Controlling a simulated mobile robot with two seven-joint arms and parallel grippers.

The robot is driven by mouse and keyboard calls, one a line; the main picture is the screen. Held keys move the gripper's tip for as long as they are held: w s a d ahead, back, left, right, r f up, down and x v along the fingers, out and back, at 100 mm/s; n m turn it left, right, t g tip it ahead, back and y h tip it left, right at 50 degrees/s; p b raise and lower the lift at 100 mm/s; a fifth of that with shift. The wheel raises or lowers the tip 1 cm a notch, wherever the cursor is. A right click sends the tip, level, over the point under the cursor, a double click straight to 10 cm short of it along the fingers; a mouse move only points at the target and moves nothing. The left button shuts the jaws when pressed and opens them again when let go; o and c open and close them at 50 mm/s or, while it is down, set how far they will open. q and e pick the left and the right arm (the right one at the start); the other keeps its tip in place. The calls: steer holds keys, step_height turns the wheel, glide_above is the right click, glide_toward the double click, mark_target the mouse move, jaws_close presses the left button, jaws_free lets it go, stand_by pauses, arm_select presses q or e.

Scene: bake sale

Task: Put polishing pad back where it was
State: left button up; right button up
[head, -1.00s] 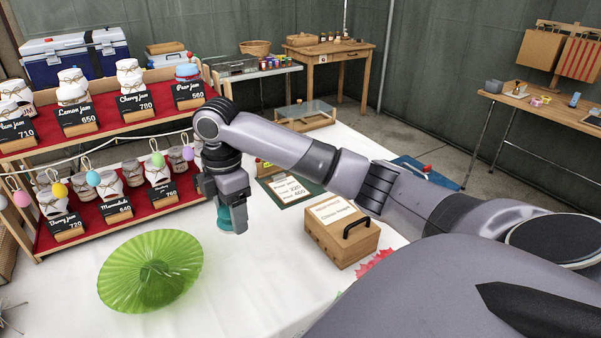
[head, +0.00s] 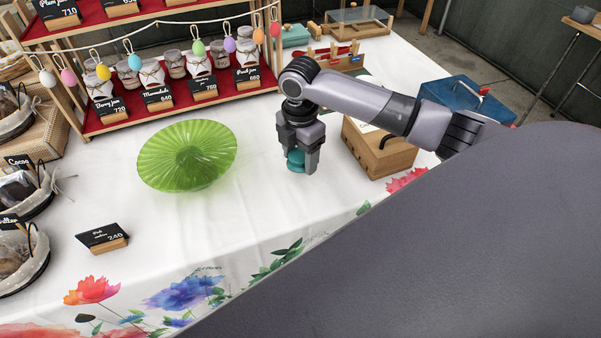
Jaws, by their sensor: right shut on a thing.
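The right gripper (head: 298,164) points down over the white tablecloth, between the green glass stand and the wooden box. It is shut on a small teal thing (head: 295,157), which I take to be the polishing pad. The fingers hide part of the pad. It is at or just above the cloth; I cannot tell whether it touches. My left gripper is not in view.
A green glass cake stand (head: 187,155) stands left of the gripper. A wooden box (head: 375,147) with a black handle stands close on the right. The jam shelf (head: 180,111) is behind. Baskets (head: 22,255) are at far left. The cloth (head: 230,225) in front is clear.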

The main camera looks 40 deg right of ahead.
mark_target(301, 183)
steer(key=shift+f, duration=3.05)
steer(key=shift+f+b, duration=0.2)
steer(key=shift+b, duration=0.1)
steer(key=o, duration=1.1)
steer(key=shift+r, duration=0.2)
step_height(301, 183, up, 12)
steer(key=shift+r+p, duration=0.1)
steer(key=shift+p, duration=0.5)
